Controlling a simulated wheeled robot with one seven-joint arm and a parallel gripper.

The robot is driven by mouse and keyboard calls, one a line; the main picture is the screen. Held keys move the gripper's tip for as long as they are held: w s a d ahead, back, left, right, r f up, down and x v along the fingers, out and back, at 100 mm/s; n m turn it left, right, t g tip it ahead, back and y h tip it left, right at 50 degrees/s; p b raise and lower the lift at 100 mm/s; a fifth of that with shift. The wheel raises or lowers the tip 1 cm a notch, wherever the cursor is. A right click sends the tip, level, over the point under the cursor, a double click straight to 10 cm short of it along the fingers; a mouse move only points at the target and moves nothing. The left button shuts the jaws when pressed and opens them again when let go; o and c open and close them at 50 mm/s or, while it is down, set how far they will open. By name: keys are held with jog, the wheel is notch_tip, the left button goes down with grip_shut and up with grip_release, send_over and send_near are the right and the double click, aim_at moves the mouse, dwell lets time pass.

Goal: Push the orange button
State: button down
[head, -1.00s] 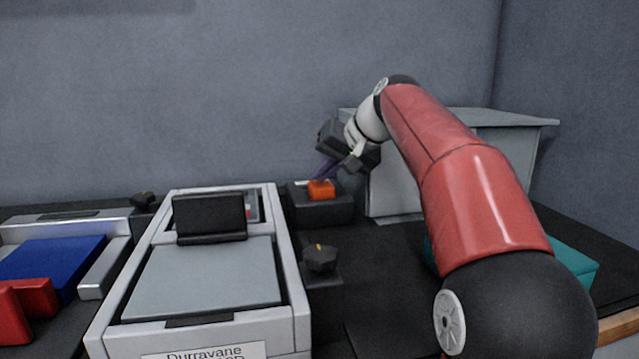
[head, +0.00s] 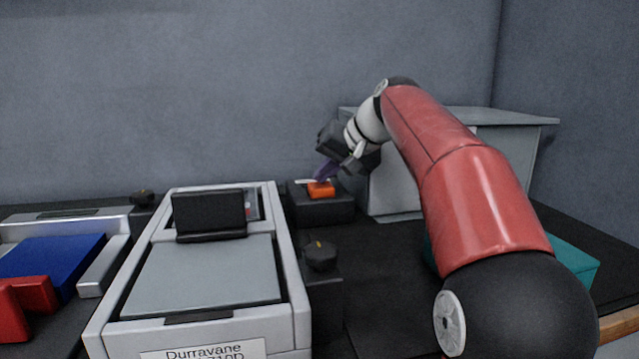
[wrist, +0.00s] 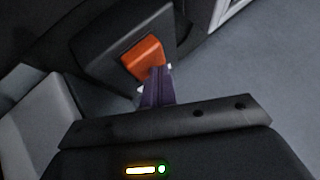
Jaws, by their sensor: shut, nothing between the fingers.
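The orange button (head: 321,190) sits on top of a dark box (head: 322,211) at the back of the bench, left of the grey cabinet. It also shows in the wrist view (wrist: 142,58), on the dark box's face. My gripper (head: 321,178) has purple fingers, shut with nothing between them. The fingertips are at the button's upper edge in the head view. In the wrist view the fingertips (wrist: 157,72) overlap the button's lower right edge. I cannot tell whether they touch it or sit just above. A small white label beside the button is partly hidden by the fingers.
A grey cabinet (head: 395,190) stands right behind my gripper. A light grey device (head: 205,280) with a dark upright screen is at the left front. A black knob (head: 320,256) is in front of the button box. A teal object (head: 573,262) lies at the right.

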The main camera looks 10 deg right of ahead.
aim_at(326, 186)
jog(key=shift+f, duration=0.25)
dwell(0.4)
jog(key=shift+r+p, duration=0.5)
notch_tip(326, 186, up, 6)
jog(key=p, duration=0.6)
jog(key=shift+r, duration=0.1)
